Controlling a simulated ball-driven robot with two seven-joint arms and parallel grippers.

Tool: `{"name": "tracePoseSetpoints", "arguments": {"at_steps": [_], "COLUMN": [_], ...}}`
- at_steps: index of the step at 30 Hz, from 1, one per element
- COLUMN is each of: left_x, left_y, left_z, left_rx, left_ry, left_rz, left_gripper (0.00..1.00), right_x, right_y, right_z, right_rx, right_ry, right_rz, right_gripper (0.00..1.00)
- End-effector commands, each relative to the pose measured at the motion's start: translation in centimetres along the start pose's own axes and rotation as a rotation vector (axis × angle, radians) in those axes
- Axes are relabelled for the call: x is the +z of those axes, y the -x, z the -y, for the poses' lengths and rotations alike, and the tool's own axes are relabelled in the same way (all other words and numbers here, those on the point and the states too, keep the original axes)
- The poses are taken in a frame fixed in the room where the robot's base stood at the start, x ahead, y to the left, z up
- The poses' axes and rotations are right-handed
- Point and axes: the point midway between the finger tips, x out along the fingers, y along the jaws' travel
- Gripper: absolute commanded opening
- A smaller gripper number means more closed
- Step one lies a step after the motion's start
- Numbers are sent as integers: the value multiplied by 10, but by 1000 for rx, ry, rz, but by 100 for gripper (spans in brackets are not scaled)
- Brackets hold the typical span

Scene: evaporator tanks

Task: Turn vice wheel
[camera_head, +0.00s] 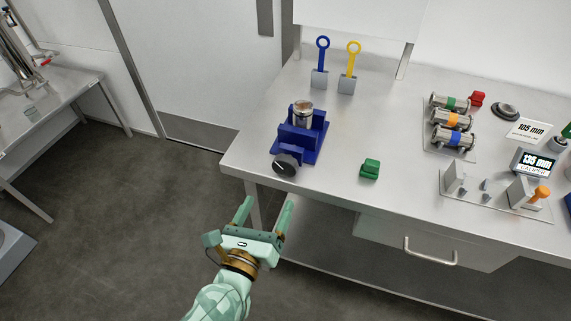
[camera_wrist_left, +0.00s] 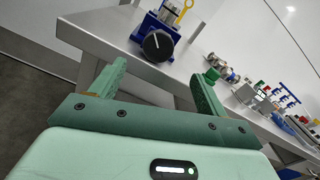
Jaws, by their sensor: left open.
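The blue vice (camera_head: 302,136) stands near the left front edge of the steel table, with a metal cylinder (camera_head: 303,110) upright in it. Its dark round wheel (camera_head: 285,165) faces the front, at the table's edge. In the left wrist view the wheel (camera_wrist_left: 157,45) shows a light line on its face, ahead of the fingers and between them in the picture. My left gripper (camera_head: 265,205) is open and empty, in front of the table and below the wheel, apart from it. My right gripper is in neither view.
A green block (camera_head: 370,169) lies on the table (camera_head: 400,205) right of the vice. Blue (camera_head: 322,55) and yellow (camera_head: 352,58) ring-handled tools stand behind. Banded cylinders (camera_head: 451,120) and a gauge display (camera_head: 534,162) are further right. A drawer handle (camera_head: 430,258) juts from the front.

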Motion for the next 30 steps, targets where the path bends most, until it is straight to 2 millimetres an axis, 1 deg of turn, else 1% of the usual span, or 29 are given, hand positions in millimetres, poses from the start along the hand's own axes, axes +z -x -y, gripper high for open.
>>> {"name": "tracePoseSetpoints", "arguments": {"at_steps": [1, 3, 9, 12, 15, 20, 27, 28, 29, 30], "left_x": [3, 2, 0, 0, -1, 0, 0, 0, 0, 0], "left_y": [-14, -33, -82, -100, -113, -123, -123, -123, -123, -123], "left_z": [1, 1, 0, 0, 0, 0, 0, 0, 0, 0], "left_rx": [0, -1, -1, -1, -1, -1, -1, -1, -1, -1], "left_ry": [-2, -2, -6, -5, -5, -6, -6, -6, -6, -6], "left_rz": [4, 5, 2, 1, 1, 0, -1, -1, -1, -1], "left_gripper": [76, 76, 76, 76, 76, 76, 76, 73, 64, 53], "right_x": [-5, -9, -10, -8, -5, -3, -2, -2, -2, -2], "right_y": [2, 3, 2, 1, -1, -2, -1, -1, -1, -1], "right_z": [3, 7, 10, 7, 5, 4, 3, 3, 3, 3], "right_rx": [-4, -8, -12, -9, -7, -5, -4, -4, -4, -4], "right_ry": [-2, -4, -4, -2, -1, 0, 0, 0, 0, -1], "right_rz": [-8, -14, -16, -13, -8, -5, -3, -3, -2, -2], "right_gripper": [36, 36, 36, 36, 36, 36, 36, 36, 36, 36]}}
